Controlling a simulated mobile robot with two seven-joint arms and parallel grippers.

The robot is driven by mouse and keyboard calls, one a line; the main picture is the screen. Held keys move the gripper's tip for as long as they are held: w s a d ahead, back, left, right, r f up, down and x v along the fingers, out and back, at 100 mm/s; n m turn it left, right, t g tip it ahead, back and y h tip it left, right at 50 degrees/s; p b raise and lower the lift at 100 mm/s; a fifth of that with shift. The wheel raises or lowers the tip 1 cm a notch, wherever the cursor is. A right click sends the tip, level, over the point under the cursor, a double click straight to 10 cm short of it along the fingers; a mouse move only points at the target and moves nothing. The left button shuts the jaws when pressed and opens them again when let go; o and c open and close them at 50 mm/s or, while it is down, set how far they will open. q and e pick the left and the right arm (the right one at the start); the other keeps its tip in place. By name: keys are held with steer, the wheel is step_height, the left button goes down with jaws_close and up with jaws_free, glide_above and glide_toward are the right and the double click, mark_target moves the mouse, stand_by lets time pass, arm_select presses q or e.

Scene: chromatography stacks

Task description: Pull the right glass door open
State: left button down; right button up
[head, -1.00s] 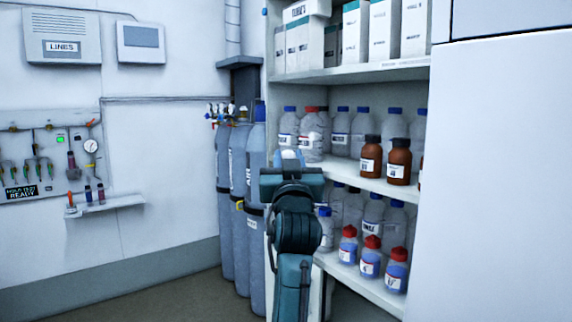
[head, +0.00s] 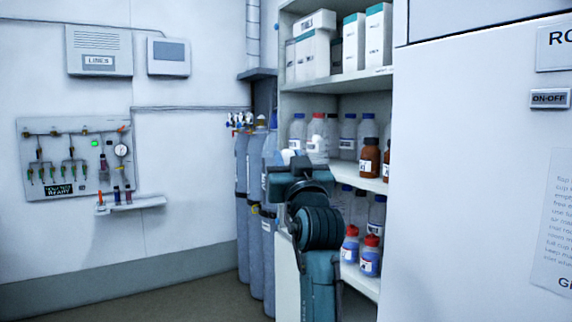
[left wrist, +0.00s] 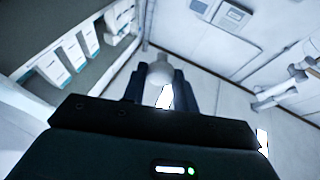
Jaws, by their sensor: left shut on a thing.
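My left gripper (head: 288,166) is in front of the shelf cabinet, at its left side. In the left wrist view a pale rounded knob (left wrist: 160,72) sits between its dark fingers, and the gripper is shut on it. A little of something pale also shows above the gripper in the head view. The open front of the cabinet (head: 345,80) shows shelves of bottles and boxes. I cannot make out the right glass door's pane or edges in either view. My right gripper is not in view.
Grey gas cylinders (head: 248,190) stand at the cabinet's left. A small wall shelf (head: 130,204) and a gas panel are further left. Floor shows clear at the lower left.

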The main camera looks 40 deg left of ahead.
arm_select(q)
steer(key=shift+s+d, duration=0.15)
steer(key=shift+d, duration=0.2)
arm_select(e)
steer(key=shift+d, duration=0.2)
arm_select(q)
steer(key=c, duration=1.1)
jaws_free()
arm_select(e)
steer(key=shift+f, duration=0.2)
arm_select(q)
steer(key=shift+f, duration=0.15)
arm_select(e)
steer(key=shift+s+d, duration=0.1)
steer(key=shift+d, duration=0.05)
